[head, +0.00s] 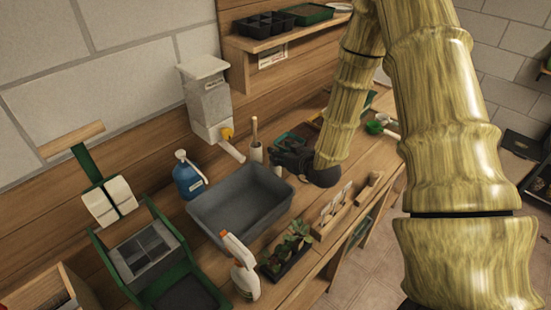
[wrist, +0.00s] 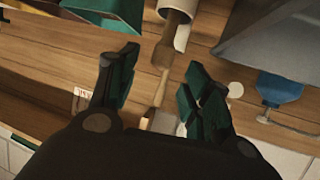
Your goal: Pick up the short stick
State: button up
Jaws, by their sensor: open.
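A white cylindrical holder (head: 256,154) stands upright on the bench, with a wooden stick (head: 254,130) rising from it. In the wrist view the holder (wrist: 184,36) is at the top, and a brown stick (wrist: 164,52) comes out of it toward the space between my fingers. A thinner, paler wooden piece (wrist: 159,90) shows below it, between the fingers; I cannot tell whether it is part of the same stick. My gripper (head: 280,155) is open and empty, just right of the holder. It also shows in the wrist view (wrist: 158,88), with its fingers apart.
A grey tub (head: 225,222) stands in front of the holder, with a blue bottle (head: 188,178) to its left. A dispenser (head: 208,100) hangs on the wall close by. A spray bottle (head: 243,268), seedling tray (head: 287,250) and wooden rack (head: 335,212) line the front.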

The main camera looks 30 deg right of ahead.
aim_at(276, 148)
jog(key=x, duration=0.1)
jog(key=p+x, duration=0.1)
jog(key=x, duration=0.1)
jog(key=shift+w+r+p, duration=0.1)
jog(key=shift+r+p, duration=0.15)
jog(key=shift+p, duration=0.15)
jog(key=shift+x, duration=0.8)
jog(key=shift+f, duration=0.1)
jog(key=c, duration=1)
